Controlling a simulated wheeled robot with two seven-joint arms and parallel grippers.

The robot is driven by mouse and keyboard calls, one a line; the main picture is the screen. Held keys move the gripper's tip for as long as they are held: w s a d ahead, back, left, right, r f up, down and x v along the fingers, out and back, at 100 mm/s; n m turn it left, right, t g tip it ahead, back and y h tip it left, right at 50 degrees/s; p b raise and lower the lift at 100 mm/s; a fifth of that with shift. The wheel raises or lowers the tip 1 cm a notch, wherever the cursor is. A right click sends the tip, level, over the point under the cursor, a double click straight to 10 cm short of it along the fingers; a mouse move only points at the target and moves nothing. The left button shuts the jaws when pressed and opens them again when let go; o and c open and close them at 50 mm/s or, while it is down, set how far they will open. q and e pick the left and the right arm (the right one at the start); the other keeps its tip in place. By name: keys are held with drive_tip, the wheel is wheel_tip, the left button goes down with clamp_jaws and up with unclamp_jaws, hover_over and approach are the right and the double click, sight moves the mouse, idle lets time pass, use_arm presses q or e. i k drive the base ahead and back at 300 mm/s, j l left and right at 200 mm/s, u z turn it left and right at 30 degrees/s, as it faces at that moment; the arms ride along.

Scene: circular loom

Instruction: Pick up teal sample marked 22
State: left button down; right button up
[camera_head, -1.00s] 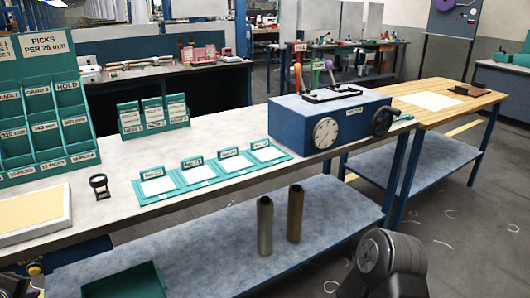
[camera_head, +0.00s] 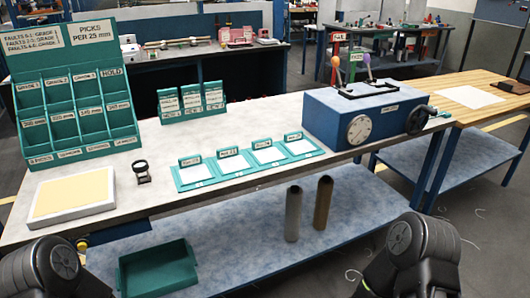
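A row of several teal sample holders (camera_head: 249,164) lies at the front of the grey bench, each with a white card and a small upright teal label. The label numbers are too small for me to read surely, so I cannot tell which is marked 22. The leftmost holder (camera_head: 195,175) and the rightmost holder (camera_head: 300,147) end the row. Dark links of my arms show at the lower left and lower right corners, in front of the bench. Neither gripper's fingers are in view, and nothing touches the samples.
A black loupe (camera_head: 142,172) and a cream pad in a white frame (camera_head: 74,197) are left of the row. A blue tester (camera_head: 364,116) stands right. Teal racks (camera_head: 78,121) stand behind left. Below are a teal bin (camera_head: 158,272) and two cylinders (camera_head: 293,213), (camera_head: 322,203).

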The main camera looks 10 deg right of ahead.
sight(295, 144)
drive_tip(key=i+l, duration=0.1)
drive_tip(key=l, duration=0.3)
drive_tip(key=i+l, duration=0.1)
drive_tip(key=l, duration=0.35)
drive_tip(key=i+l, duration=0.15)
drive_tip(key=l, duration=0.25)
drive_tip(key=i+l, duration=0.1)
drive_tip(key=l, duration=0.35)
drive_tip(key=i+l, duration=0.1)
drive_tip(key=l, duration=0.3)
drive_tip(key=i+l, duration=0.1)
drive_tip(key=l, duration=0.35)
drive_tip(key=i+l, duration=0.1)
drive_tip(key=l, duration=0.3)
